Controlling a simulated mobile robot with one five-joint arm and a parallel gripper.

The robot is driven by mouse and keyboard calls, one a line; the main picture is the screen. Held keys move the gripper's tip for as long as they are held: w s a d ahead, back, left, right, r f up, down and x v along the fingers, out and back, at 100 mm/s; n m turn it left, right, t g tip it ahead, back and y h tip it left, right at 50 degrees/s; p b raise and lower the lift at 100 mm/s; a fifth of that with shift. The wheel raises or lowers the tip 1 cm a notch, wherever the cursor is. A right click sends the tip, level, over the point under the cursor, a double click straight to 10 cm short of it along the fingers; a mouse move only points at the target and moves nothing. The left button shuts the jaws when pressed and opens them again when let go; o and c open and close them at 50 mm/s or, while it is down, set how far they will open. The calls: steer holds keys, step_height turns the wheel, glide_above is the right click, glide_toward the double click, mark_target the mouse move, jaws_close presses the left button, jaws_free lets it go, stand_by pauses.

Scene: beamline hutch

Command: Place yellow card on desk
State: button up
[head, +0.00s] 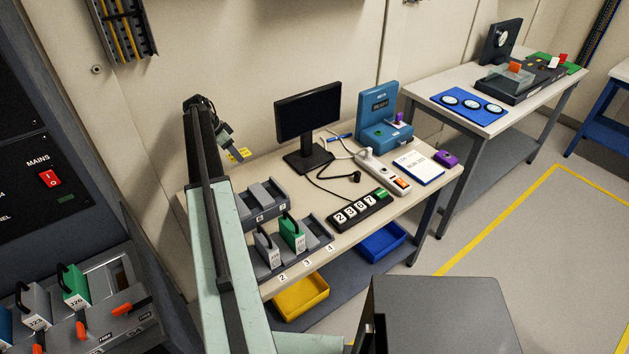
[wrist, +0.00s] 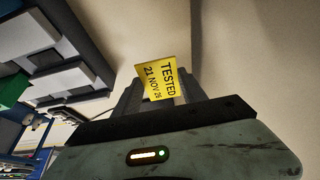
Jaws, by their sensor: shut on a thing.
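The yellow card (head: 240,154) is printed "TESTED 21 NOV 26" in the wrist view (wrist: 162,85). My gripper (head: 230,143) is shut on it, and the card sticks out between the fingers (wrist: 165,95). In the head view the card is by the back left part of the desk (head: 312,199), in front of the wall. I cannot tell its exact height above the desk top. My arm hides the desk's left end.
A monitor (head: 308,112) stands at the back of the desk. A grey rack (head: 262,196), module tray (head: 318,233), number display (head: 362,210), power strip (head: 385,172) and blue case (head: 377,112) take up much of the top. Small bare patches lie between them.

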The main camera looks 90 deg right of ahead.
mark_target(243, 177)
step_height(243, 177, down, 10)
steer(key=b, duration=1)
steer(key=shift+f, duration=0.25)
steer(key=shift+r, duration=0.25)
steer(key=shift+f, duration=0.2)
steer(key=o, duration=1.5)
steer(key=shift+r, duration=0.1)
